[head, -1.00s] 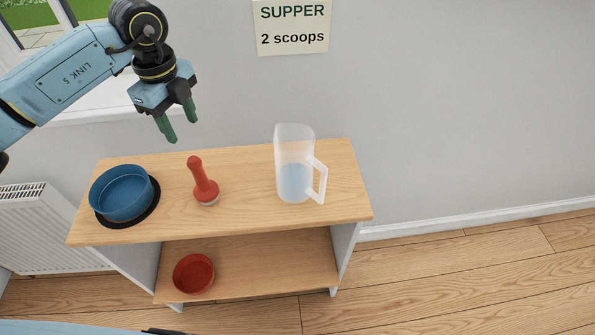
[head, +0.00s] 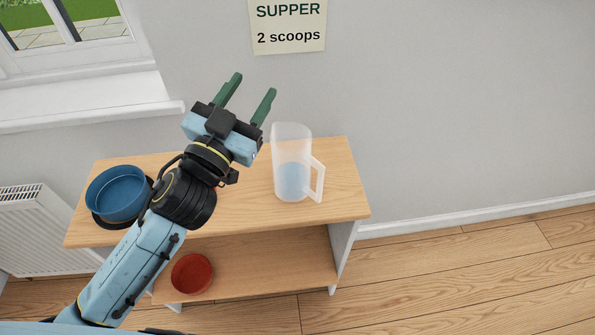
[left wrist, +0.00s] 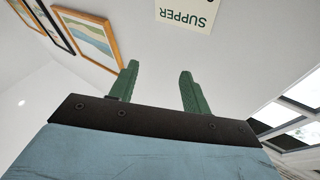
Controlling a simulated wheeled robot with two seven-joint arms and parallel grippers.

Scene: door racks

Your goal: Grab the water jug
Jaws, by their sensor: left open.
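The water jug (head: 292,178) is a clear, frosted pitcher with some bluish water in it. It stands upright on the right part of the shelf's wooden top in the head view, its handle to the right. My left gripper (head: 251,92) is open and empty, its green fingers pointing up and away toward the wall. It appears left of the jug and higher in the picture, apart from it. In the left wrist view the open fingers (left wrist: 160,86) show with nothing between them, and the jug is not seen. My right gripper is not in view.
A blue bowl (head: 117,194) on a dark mat sits at the top's left end. My left arm hides nearly all of the red tool. A red bowl (head: 192,273) is on the lower shelf (head: 270,262). A sign (head: 288,27) hangs on the wall; a window sill (head: 90,106) is at left.

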